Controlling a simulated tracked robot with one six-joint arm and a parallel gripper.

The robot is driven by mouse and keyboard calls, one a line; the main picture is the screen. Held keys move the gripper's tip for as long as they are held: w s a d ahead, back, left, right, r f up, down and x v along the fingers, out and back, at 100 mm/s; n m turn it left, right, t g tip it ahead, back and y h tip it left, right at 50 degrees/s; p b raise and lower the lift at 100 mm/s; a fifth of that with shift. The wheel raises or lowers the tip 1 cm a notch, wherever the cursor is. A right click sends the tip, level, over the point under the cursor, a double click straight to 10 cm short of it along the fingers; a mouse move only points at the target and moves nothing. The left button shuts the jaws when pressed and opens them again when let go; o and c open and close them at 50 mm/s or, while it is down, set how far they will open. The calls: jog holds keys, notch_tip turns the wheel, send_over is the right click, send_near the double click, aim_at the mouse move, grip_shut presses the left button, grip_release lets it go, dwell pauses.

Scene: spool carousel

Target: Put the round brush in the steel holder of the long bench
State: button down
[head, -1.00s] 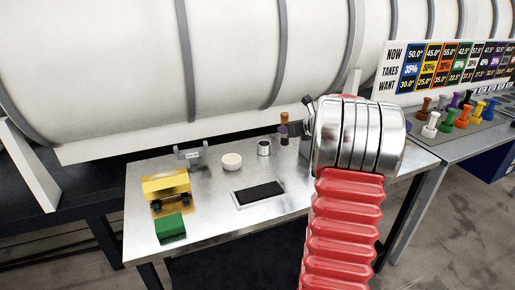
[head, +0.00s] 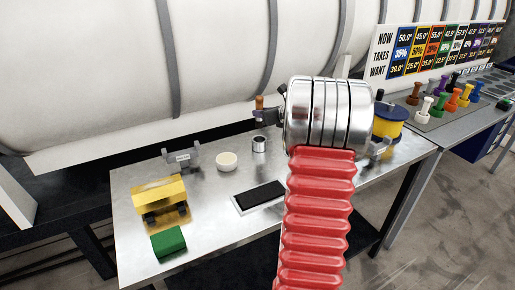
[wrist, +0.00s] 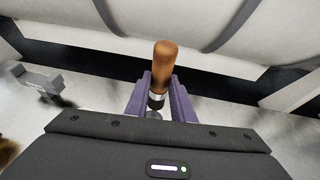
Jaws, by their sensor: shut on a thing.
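The round brush shows as a brown wooden handle with a metal ferrule in the wrist view (wrist: 165,65); its lower end is hidden by my gripper. My gripper (wrist: 153,97) has purple fingers shut on the brush around the ferrule. In the head view the brush handle (head: 259,102) stands upright above the bench, in my gripper (head: 268,117). A small steel cup, which looks like the steel holder (head: 259,145), stands on the metal bench (head: 215,195). In the picture it lies straight below the brush; the depth between them is unclear.
On the bench are a white bowl (head: 226,161), a grey bracket (head: 182,157), a black pad (head: 260,196), a yellow block (head: 160,196), a green block (head: 168,241) and a yellow-and-blue spool (head: 390,122). A large white cylinder (head: 110,70) runs behind. A second bench (head: 455,132) holds coloured pegs.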

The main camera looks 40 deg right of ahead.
aim_at(261, 126)
jog(key=shift+f, duration=3.15)
jog(key=shift+f, duration=1.85)
jog(key=shift+f, duration=0.1)
jog(key=c, duration=1.5)
grip_release()
jog(key=shift+c, duration=0.2)
